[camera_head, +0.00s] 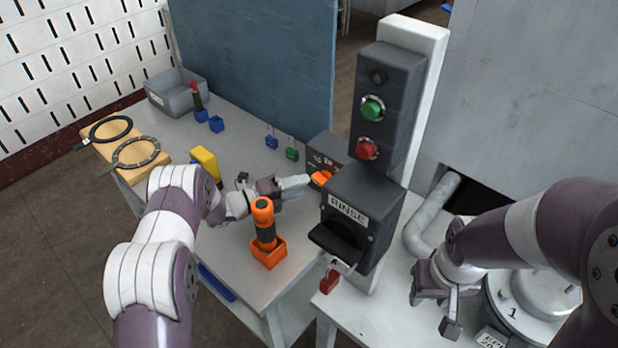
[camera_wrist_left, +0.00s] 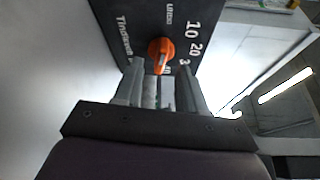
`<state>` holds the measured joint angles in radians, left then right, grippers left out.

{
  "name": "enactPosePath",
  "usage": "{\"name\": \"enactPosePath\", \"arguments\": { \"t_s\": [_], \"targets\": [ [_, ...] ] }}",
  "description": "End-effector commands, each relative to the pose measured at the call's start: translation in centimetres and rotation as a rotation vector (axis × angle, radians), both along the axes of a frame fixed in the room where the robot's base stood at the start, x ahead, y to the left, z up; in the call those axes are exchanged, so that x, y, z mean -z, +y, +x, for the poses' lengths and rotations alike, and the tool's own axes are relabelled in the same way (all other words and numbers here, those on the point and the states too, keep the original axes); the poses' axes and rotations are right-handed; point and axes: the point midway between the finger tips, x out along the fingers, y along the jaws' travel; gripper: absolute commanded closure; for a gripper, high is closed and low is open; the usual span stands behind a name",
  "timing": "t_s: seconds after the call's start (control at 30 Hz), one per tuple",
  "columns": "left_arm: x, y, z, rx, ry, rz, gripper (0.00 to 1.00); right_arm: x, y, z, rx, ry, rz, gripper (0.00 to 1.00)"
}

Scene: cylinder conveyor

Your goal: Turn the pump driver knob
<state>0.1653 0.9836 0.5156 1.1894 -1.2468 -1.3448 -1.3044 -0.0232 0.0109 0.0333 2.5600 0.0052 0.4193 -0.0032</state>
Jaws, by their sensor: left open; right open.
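The pump driver is a dark box (camera_head: 326,150) with white markings, partly hidden behind the rinse box in the head view. Its orange knob (camera_head: 320,178) shows just ahead of my left gripper (camera_head: 306,184). In the left wrist view the dark panel (camera_wrist_left: 125,20) with white numbers fills the top, and the orange knob (camera_wrist_left: 160,52) lies just beyond the open fingers (camera_wrist_left: 161,80), roughly centred between them. Whether the fingertips touch the knob I cannot tell. My right gripper (camera_head: 435,305) is open and empty at the right, away from the pump driver.
The rinse box (camera_head: 362,212) and the button post (camera_head: 385,110) stand right of the pump driver. An orange-handled tool (camera_head: 264,225) stands in an orange holder near my left gripper.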

Motion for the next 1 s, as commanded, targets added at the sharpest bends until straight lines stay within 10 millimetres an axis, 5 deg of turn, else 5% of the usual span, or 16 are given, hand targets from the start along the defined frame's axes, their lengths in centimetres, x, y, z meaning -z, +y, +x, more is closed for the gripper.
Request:
{"name": "enactPosePath", "arguments": {
  "t_s": [0.2,0.5,0.63,1.0],
  "targets": [
    [0.1,-2.5,1.6,-0.001,0.001,0.0,0.6,-0.7,0.0,0.0,0.0,0.0,0.0,0.57],
    [0.2,-2.8,1.8,-0.002,0.001,0.0,0.6,-0.6,0.0,0.0,0.0,0.0,0.0,0.57],
    [0.2,-2.8,1.8,-0.002,0.001,0.0,1.0,-0.6,0.0,0.0,0.0,0.0,0.0,0.57],
    [0.2,-2.8,1.8,-0.002,-0.022,0.031,1.0,-0.2,0.0,0.0,0.0,0.0,0.0,0.57]
  ]
}}
